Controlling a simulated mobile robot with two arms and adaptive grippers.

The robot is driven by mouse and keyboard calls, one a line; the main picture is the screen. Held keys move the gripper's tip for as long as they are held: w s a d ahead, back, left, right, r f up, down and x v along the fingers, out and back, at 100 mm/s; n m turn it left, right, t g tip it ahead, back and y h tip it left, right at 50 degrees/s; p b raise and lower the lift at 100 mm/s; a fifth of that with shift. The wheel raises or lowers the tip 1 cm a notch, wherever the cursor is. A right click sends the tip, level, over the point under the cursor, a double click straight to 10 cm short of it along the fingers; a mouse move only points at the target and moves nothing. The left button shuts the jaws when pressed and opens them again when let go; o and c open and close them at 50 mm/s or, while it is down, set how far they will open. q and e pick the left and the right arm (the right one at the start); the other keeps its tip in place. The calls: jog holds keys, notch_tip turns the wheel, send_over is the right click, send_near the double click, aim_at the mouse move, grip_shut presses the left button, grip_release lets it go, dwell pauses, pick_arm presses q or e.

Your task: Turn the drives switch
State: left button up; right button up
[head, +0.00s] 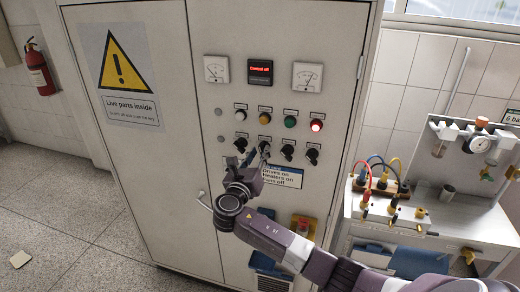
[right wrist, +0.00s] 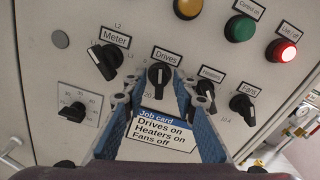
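The black Drives switch (right wrist: 160,74) is the second knob in the row on the grey cabinet, under its "Drives" label (right wrist: 167,56). Its handle stands roughly upright in the right wrist view. My right gripper (right wrist: 158,88) is open, with its two blue fingers on either side of the Drives switch; I cannot tell whether they touch it. In the head view my right gripper (head: 255,158) is in front of the switch row and partly hides the Drives switch. A job card (right wrist: 165,133) below reads "Drives on, Heaters on, Fans off". My left gripper is not in view.
The Meter switch (right wrist: 106,62) is on the left, the Heaters switch (right wrist: 205,92) and Fans switch (right wrist: 243,109) on the right, all close by. A red lamp (head: 316,125) glows above. A red-and-yellow button (head: 303,226) sits lower. A bench (head: 440,215) stands at the right.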

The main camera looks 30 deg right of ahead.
jog(key=shift+w+d, duration=0.4)
jog(key=shift+d, duration=0.1)
grip_shut()
jog(key=shift+f+m, duration=0.1)
jog(key=shift+m, duration=0.2)
jog(key=shift+m+b, duration=0.35)
jog(key=shift+m, duration=0.65)
jog(key=m+b, duration=0.1)
jog(key=m, duration=0.2)
jog(key=m+b, duration=0.2)
jog(key=m, duration=0.1)
jog(key=m+b, duration=0.2)
jog(key=m, duration=0.1)
jog(key=shift+s+d+f+m, duration=0.2)
jog(key=shift+s+d+m, duration=0.05)
jog(key=shift+s+m, duration=0.05)
